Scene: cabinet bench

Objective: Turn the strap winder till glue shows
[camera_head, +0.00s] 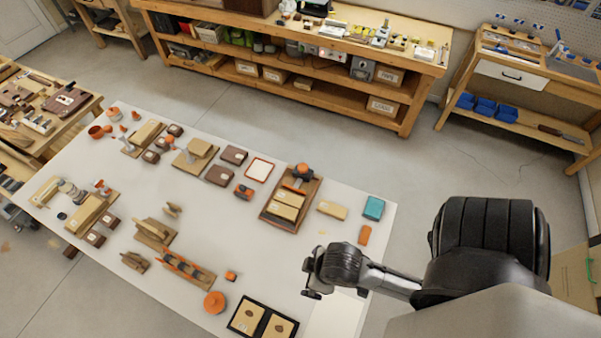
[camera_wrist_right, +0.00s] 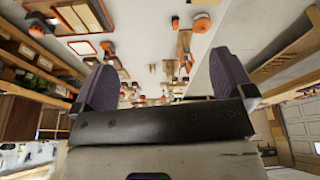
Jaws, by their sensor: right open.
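A wooden tray (camera_head: 268,211) holding two tan blocks (camera_head: 285,211), an orange bar and an orange knob (camera_head: 302,170) lies right of the table's middle. This may be the strap winder, but I cannot tell for sure. No glue can be made out. My right gripper (camera_head: 312,282) is above the table, in front of the tray and apart from it. In the right wrist view its two dark fingers (camera_wrist_right: 166,88) are spread with nothing between them. My left gripper is not in view.
On the white table (camera_head: 270,268), an orange disc (camera_head: 214,302) and a black tray (camera_head: 232,324) lie at the front. A teal box (camera_head: 374,207) and an orange block (camera_head: 364,235) lie right of the wooden tray. Several wooden fixtures fill the left. A workbench (camera_head: 420,60) stands behind.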

